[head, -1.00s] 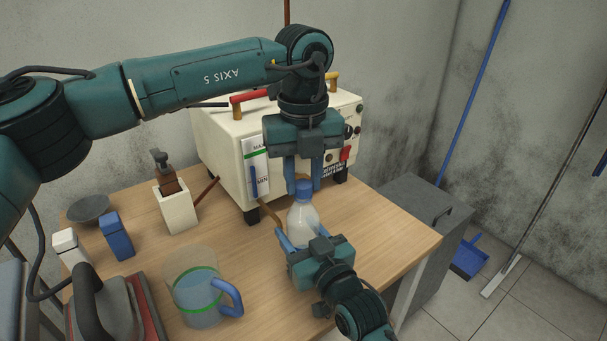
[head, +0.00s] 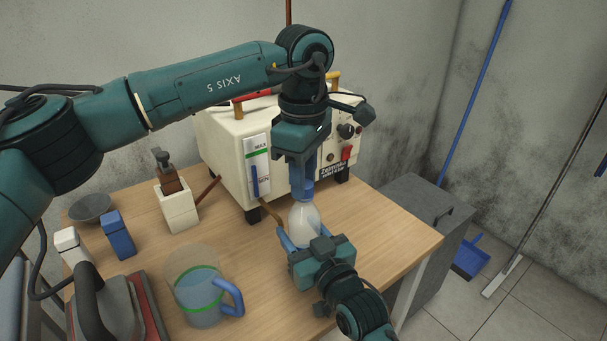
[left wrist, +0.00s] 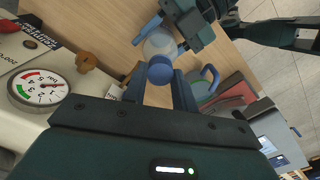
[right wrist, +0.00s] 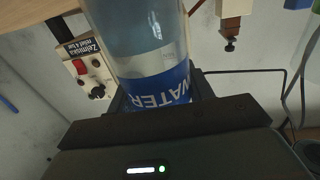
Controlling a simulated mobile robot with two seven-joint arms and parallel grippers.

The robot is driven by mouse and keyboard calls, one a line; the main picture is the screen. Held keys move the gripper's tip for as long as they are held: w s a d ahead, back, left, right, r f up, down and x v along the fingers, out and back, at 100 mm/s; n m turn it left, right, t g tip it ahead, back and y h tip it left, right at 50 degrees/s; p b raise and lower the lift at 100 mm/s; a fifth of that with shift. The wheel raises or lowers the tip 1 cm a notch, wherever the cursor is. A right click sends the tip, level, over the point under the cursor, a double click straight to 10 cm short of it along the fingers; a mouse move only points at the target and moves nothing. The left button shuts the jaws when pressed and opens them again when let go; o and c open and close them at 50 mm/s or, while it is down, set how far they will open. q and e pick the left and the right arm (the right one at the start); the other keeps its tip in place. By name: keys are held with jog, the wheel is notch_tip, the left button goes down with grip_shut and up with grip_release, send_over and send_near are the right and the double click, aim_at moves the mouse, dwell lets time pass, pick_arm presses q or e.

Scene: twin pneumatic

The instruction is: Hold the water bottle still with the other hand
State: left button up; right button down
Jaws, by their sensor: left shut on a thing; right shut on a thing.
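The water bottle (head: 304,224) stands upright near the front of the wooden table, clear with a pale, cloudy look. My left gripper (head: 303,190) points straight down from above and is shut on its blue cap (left wrist: 160,72). In the head view the blue fingers hide most of the cap. My right gripper (head: 304,243) comes in low from the front and is shut around the bottle's body. In the right wrist view the bottle's blue WATER label (right wrist: 160,88) sits between the fingers.
A cream machine (head: 228,155) with knobs and a gauge (left wrist: 40,87) stands behind the bottle. A measuring jug (head: 200,285) with a blue handle is at the left front. A white holder (head: 177,207), a blue block (head: 118,235) and a grey bowl (head: 91,208) stand further left.

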pick_arm(q)
jog(key=m, duration=0.4)
jog(key=shift+m, duration=0.4)
jog(key=m, duration=0.8)
jog(key=shift+m, duration=0.4)
jog(key=m, duration=0.3)
jog(key=shift+d+m, duration=0.1)
jog(key=shift+m, duration=0.3)
pick_arm(e)
jog(key=shift+f, duration=0.1)
pick_arm(q)
jog(key=o, duration=1)
notch_tip(320, 180, up, 12)
